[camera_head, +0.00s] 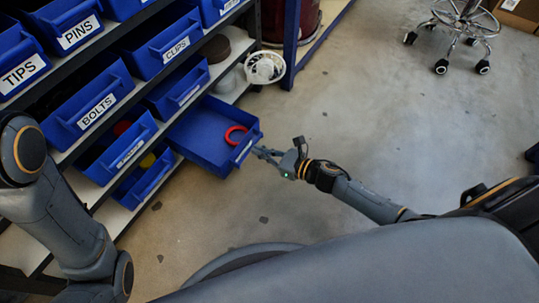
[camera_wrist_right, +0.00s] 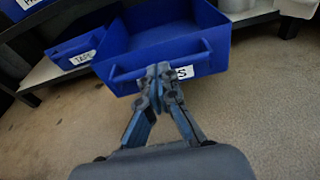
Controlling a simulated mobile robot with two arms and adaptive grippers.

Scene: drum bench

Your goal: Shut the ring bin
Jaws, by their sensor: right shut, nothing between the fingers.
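The ring bin (camera_head: 200,132) is a blue drawer-like bin pulled out from the shelf rack in the head view, with a red ring (camera_head: 235,135) inside near its front. Its front wall, with a bar handle and a partly hidden label, shows in the right wrist view (camera_wrist_right: 210,50). My right gripper (camera_head: 262,153) is shut and empty at the bin's front. In the right wrist view its fingertips (camera_wrist_right: 158,75) overlap the handle bar; I cannot tell whether they touch it. My left arm is at the left edge of the head view, and its gripper is not visible.
Other labelled blue bins, such as the bolts bin (camera_head: 90,105) and clips bin (camera_head: 170,45), fill the rack. A white round item (camera_head: 264,67) sits at the shelf end. A wheeled stool (camera_head: 462,30) stands at the back right. The floor between is clear.

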